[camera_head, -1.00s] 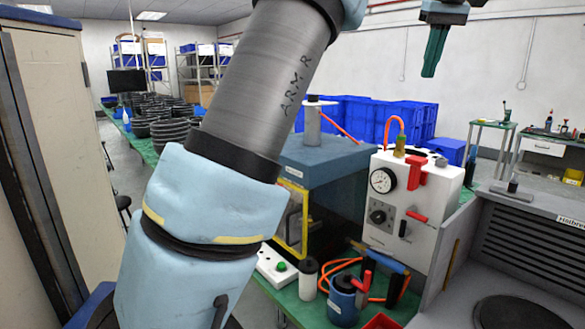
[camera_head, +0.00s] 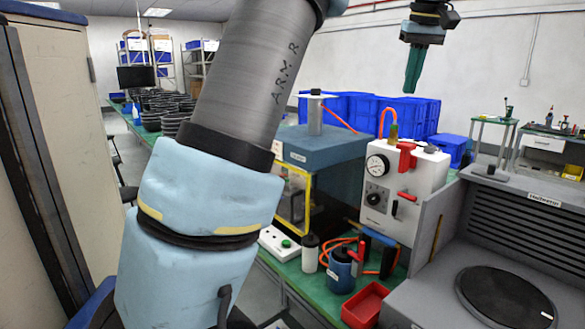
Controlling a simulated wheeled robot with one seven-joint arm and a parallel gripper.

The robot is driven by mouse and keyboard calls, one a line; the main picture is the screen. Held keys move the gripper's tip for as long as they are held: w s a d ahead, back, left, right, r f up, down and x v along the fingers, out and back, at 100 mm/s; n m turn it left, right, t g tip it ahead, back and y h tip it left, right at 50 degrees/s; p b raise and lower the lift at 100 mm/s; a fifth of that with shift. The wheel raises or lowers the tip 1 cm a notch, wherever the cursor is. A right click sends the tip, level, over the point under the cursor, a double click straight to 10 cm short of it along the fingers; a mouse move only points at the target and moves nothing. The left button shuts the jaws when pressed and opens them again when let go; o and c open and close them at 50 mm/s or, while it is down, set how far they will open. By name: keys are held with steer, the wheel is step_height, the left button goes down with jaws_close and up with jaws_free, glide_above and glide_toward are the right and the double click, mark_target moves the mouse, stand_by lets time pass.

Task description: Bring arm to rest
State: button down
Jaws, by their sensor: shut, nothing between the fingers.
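My gripper (camera_head: 413,72) hangs at the upper right in the head view, with its green fingers pointing down and together. It is shut and empty, high above the bench and in front of the white wall. My arm (camera_head: 235,120) crosses the left middle of the view, rising from the bottom and leaning right. The arm's joint between it and the gripper is cut off by the top edge.
Under the gripper stand a white gauge box (camera_head: 402,190) and a blue-topped chamber (camera_head: 325,144) on a green bench. A grey unit with a round black plate (camera_head: 507,298) is at right. A tall cabinet (camera_head: 60,150) stands close at left. Space around the gripper is clear.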

steer(key=a+f+g, duration=0.1)
steer(key=a+f, duration=1.4)
steer(key=a, duration=0.1)
steer(key=s+a+f+m, duration=0.1)
steer(key=s+a+f, duration=1.4)
steer(key=a, duration=0.1)
steer(key=shift+s+a+f+g, duration=0.15)
steer(key=shift+a+f+g, duration=0.15)
steer(key=shift+a+f, duration=0.05)
